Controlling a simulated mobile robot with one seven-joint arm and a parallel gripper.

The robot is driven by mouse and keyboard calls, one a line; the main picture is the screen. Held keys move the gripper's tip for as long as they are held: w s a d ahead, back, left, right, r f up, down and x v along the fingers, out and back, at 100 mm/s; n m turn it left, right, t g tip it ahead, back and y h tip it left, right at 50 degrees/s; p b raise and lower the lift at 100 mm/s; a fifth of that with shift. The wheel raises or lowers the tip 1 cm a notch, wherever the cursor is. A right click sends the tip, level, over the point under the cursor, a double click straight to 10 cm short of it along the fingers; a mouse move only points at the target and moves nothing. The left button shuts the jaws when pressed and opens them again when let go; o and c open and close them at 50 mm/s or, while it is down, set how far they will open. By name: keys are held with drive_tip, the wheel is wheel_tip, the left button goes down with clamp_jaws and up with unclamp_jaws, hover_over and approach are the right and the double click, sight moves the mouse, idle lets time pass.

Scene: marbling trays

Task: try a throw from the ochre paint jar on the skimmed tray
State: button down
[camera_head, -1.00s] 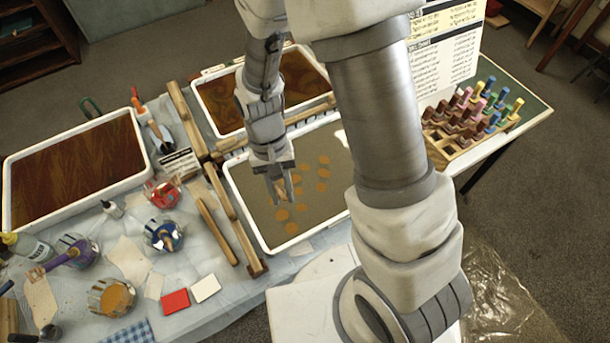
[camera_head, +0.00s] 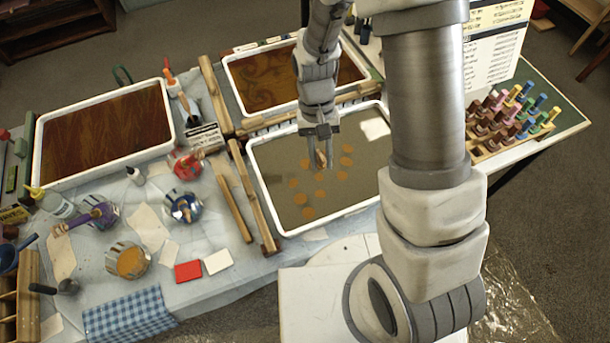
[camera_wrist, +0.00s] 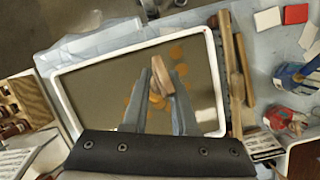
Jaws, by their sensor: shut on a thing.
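The near tray (camera_head: 330,219) has a white rim and a grey-brown surface with several ochre spots. It also fills the middle of the wrist view (camera_wrist: 62,105). My gripper (camera_head: 318,140) is over this tray, shut on a slim wooden-coloured tool (camera_head: 321,159). In the wrist view the tool (camera_wrist: 166,76) sits between the fingertips (camera_wrist: 162,88); its lower end is hard to make out. The ochre paint jar (camera_head: 130,262), a clear glass with ochre paint, stands at the front left of the table, apart from the gripper, with no tool visible in it.
Red (camera_head: 187,166), blue (camera_head: 182,207) and purple (camera_head: 98,210) jars stand left of the tray. Wooden bars (camera_head: 236,205) lie along its left side. Two brown-filled trays (camera_head: 38,150) (camera_head: 228,80) lie beyond. A rack of coloured pegs (camera_head: 510,120) is at the right.

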drive_tip(key=w+d, duration=1.5)
drive_tip(key=d, duration=0.1)
drive_tip(key=shift+w, duration=0.2)
idle(0.4)
wheel_tip(320, 180, down, 5)
drive_tip(key=b, duration=0.4)
wheel_tip(320, 180, up, 5)
drive_tip(key=p, duration=0.3)
drive_tip(key=shift+a, duration=0.1)
